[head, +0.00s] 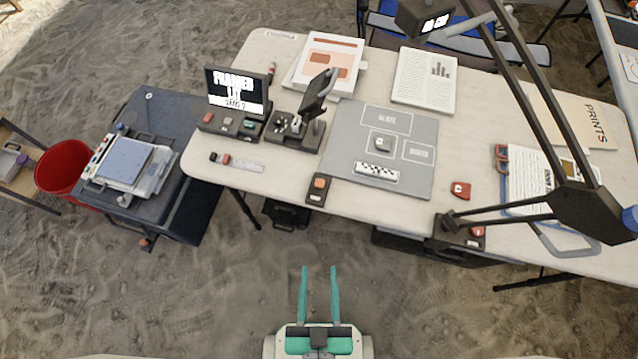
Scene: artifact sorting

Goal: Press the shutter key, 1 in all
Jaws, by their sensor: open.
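No label I can read names the shutter key. A small black box with an orange button (319,184) sits at the table's front edge. A black base with a red button (476,231) stands farther right, under the lamp arm. A black keypad (229,123) with red, pale and green keys lies before a screen (236,90) reading "FRAMED" and "LIT"; its smaller line is unclear. My gripper (319,270) is open and empty, its two teal fingers apart over the sand, short of the table and below the orange-button box in the picture.
The white table (273,175) carries a grey mat (345,125) with a checkered strip, a small camera-like stand (298,120), papers and a clipboard. A black lamp arm (585,210) crosses the right side. A dark cart (178,105) and red bucket (65,168) stand left.

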